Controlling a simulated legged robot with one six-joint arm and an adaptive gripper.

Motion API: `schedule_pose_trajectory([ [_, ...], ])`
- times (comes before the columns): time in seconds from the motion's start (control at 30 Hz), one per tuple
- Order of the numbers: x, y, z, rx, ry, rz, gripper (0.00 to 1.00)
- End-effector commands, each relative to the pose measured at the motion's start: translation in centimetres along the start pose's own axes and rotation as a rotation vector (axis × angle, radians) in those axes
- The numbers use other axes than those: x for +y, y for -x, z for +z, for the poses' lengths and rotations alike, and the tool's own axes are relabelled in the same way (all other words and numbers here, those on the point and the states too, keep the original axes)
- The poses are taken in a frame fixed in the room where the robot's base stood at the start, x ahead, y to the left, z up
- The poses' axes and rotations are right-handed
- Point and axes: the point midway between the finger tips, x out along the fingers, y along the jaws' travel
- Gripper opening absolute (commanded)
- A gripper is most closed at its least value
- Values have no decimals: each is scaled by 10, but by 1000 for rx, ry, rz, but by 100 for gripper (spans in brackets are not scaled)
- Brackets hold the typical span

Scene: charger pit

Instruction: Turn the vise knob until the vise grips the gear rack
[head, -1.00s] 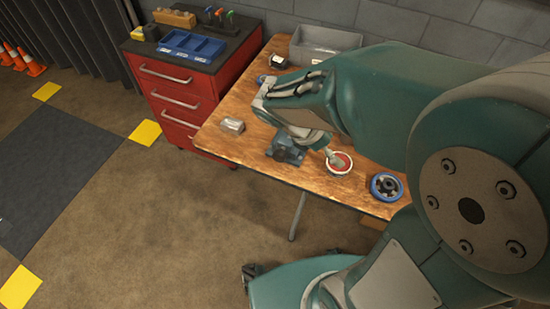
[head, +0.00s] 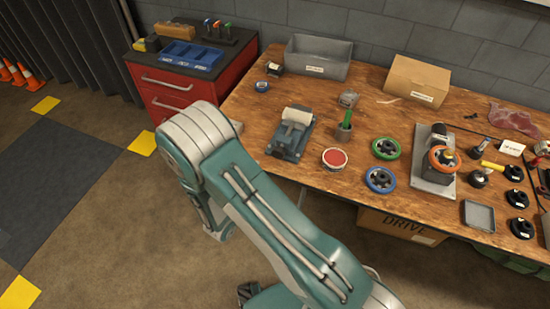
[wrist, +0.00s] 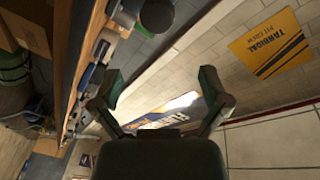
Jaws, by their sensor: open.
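The blue-grey vise (head: 288,147) sits near the table's front edge in the head view. A pale grey block (head: 297,115) shows at its top and back; I cannot tell if this is the gear rack or part of the vise. The vise knob cannot be made out clearly. My gripper (wrist: 160,90) is open and empty in the wrist view, its two fingers spread wide with the wall and floor behind them.
The wooden table (head: 330,185) also holds a red-topped round part (head: 335,158), a green wheel (head: 385,148), a blue wheel (head: 380,180) and a grey bin (head: 318,57). The red drawer cabinet (head: 170,95) stands at left.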

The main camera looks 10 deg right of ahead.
Motion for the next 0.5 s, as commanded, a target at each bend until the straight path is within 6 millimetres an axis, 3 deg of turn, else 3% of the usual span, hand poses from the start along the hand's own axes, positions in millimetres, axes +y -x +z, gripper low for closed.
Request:
schedule_pose_trajectory([
  [0.1,7,6,13,-36,91,-46,96],
  [0.23,7,0,15,-41,108,-53,96],
  [0.5,6,-45,16,-37,103,-49,96],
])
